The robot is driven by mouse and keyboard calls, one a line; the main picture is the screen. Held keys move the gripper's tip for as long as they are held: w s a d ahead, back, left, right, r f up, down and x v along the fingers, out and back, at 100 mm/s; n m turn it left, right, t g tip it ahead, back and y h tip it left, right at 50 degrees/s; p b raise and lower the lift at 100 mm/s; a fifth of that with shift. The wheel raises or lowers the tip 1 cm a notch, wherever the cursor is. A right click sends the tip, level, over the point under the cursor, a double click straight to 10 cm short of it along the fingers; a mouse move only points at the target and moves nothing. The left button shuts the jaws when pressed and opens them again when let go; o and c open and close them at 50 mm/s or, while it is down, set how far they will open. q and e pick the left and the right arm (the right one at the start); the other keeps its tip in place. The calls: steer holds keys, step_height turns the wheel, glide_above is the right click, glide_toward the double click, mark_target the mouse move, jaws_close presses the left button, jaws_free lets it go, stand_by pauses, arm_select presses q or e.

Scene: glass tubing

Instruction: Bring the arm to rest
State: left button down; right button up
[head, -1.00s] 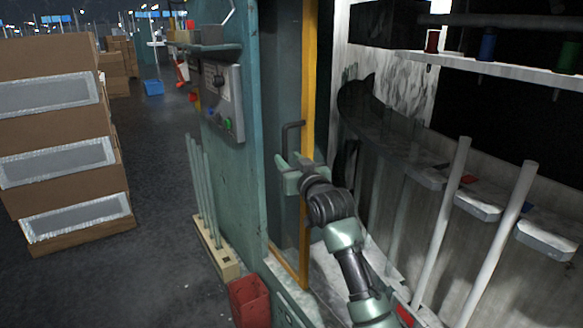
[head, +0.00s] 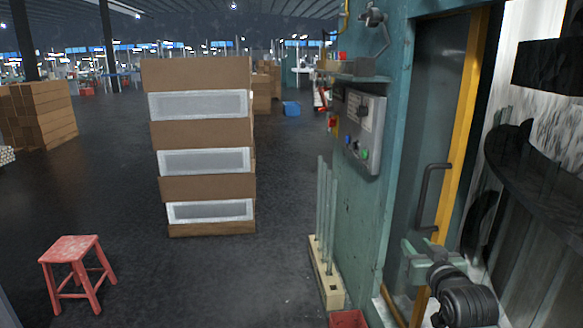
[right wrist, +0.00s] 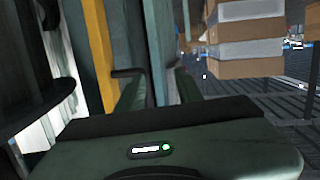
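My right gripper (head: 408,258) shows at the lower right of the head view, just below a dark door handle (head: 428,195) on the teal machine. Its green fingers (right wrist: 158,88) stand apart in the right wrist view, with nothing seen between them. The handle also shows in the right wrist view (right wrist: 128,73), near the left finger; whether they touch I cannot tell. My dark right wrist and forearm reach in from the bottom right of the head view. My left gripper is in neither view.
The teal machine wall (head: 355,220) has a control panel (head: 360,125) and a yellow door edge (head: 462,120). Glass tubes stand in a wooden rack (head: 325,275) beside a red bin (head: 348,318). Stacked cartons (head: 203,135) and a red stool (head: 75,260) stand left, with open floor around them.

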steer(key=s+a+f+n+g+y, duration=0.1)
steer(key=s+a+f+g, duration=0.25)
steer(key=s+f, duration=0.6)
steer(key=s+a+f+n+g, duration=0.1)
steer(key=s+a+f+g, duration=0.25)
steer(key=s+f, duration=0.55)
steer(key=s+a+f+g, duration=0.3)
steer(key=s+f, duration=0.1)
steer(key=s, duration=0.7)
steer(key=s+a+f+g, duration=0.2)
steer(key=s+f, duration=0.2)
steer(key=s, duration=0.8)
step_height(320, 180, down, 27)
steer(key=s+g, duration=0.1)
steer(key=g, duration=0.1)
steer(key=s+d+f+n, duration=0.1)
steer(key=s+d+f, duration=0.2)
steer(key=s+f, duration=1.2)
steer(key=shift+s+f+g, duration=0.15)
steer(key=shift+s+g, duration=0.25)
steer(key=shift+s, duration=0.45)
